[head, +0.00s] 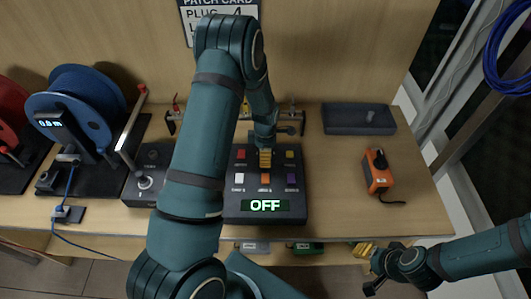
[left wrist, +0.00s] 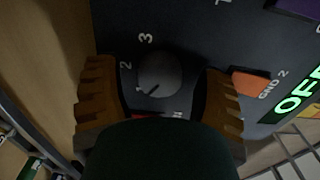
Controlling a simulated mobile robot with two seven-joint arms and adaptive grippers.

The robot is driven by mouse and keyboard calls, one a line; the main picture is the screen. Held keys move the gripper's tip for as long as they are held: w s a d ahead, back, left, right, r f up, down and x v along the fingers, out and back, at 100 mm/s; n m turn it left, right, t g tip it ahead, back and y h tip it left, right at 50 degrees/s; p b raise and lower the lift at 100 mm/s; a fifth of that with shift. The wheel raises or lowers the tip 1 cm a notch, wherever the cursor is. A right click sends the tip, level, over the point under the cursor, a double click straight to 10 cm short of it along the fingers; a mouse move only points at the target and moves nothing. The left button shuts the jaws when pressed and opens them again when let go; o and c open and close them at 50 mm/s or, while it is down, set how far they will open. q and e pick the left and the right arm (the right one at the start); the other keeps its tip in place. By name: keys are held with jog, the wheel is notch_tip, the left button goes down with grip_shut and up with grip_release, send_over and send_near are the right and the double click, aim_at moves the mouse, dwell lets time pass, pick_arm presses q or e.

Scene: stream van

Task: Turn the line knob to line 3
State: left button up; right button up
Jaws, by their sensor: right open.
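The line knob (left wrist: 160,74) is a round dark dial on the black control box (head: 238,207). In the head view my left arm and gripper hide the knob. My left gripper (head: 265,157) is over the box. In the left wrist view its two ochre fingers are spread on either side of the knob, with gaps to it. My right gripper (head: 368,268) is open and empty off the table's front edge, low at the right.
The box has coloured buttons and a green OFF display (head: 265,205). An orange device (head: 378,172) and a dark tray (head: 358,118) are at right. The table's right front is clear.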

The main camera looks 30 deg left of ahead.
pick_arm(q)
jog(key=c, duration=0.9)
jog(key=shift+c, duration=0.2)
